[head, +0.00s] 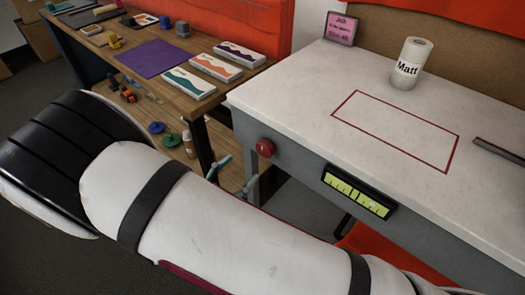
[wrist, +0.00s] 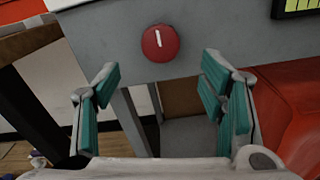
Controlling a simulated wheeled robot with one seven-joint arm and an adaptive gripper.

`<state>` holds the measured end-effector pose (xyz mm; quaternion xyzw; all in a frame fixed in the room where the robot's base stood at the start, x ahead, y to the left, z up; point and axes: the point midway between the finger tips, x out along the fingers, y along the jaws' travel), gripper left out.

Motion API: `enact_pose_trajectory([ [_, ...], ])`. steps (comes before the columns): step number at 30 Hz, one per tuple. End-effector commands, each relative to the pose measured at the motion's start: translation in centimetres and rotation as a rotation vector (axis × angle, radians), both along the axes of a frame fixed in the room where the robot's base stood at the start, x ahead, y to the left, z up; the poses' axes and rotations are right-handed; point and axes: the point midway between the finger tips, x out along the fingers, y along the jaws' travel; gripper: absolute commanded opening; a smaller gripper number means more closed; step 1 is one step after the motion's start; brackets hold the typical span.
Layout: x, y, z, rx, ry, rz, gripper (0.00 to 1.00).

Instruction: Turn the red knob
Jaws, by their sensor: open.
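The red knob (head: 265,148) is on the grey front edge of the white-topped table (head: 290,95), near its left corner. In the wrist view the round red knob (wrist: 160,43) shows a white line that is close to upright. My gripper (wrist: 159,72) is open, with its teal-padded fingers spread left and right just below the knob in that view. Nothing is between the fingers and they do not appear to touch the knob. In the head view my gripper (head: 232,176) shows only partly, below and left of the knob, behind my white arm.
A black-framed yellow-green display (head: 357,190) is on the table front, right of the knob. A white "Matt" roll (head: 411,63) and a pink sign (head: 341,28) stand on the table. A wooden bench (head: 125,58) with boxes stands at left. An orange-red object (wrist: 292,105) is right of my gripper.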

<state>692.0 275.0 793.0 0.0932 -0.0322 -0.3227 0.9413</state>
Motion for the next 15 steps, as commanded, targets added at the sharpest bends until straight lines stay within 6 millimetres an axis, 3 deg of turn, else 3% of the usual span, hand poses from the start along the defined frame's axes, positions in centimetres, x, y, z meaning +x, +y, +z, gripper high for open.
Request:
enact_pose_trajectory([
  [9, 4.8, -3.9, 0.0, -0.001, -0.001, -0.004, 0.64],
  [15, 6.7, -5.3, 0.0, 0.000, 0.000, -0.003, 0.64],
])
